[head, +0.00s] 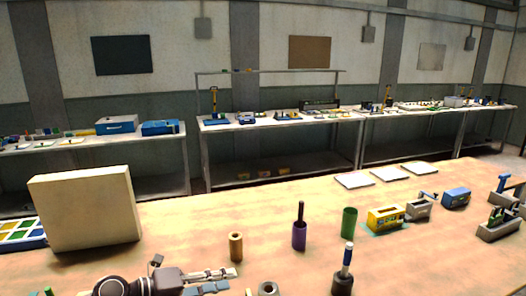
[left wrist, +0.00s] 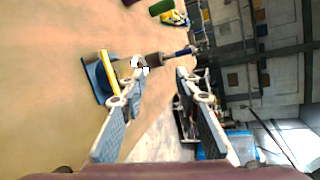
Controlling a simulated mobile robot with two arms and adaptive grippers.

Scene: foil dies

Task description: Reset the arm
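My left gripper (head: 230,280) is low at the front of the wooden table, its fingers apart. In the left wrist view the fingers of the left gripper (left wrist: 160,76) also stand apart, with nothing held between them. A dark holder with a blue-topped handled tool (head: 344,270) stands right of this gripper in the head view. The tool (left wrist: 180,52) shows lying across the picture beyond the fingertips in the left wrist view. A purple cylinder (head: 299,237) with a dark rod and an orange-brown hollow cylinder (head: 236,247) stand behind the gripper. My right gripper is not in view.
A large beige block (head: 85,210) stands at left beside a coloured tray (head: 20,243). A green cylinder (head: 349,222), yellow box (head: 385,219), grey box (head: 418,210) and blue box (head: 456,198) stand at right. A dark ring (head: 268,288) is near the front edge.

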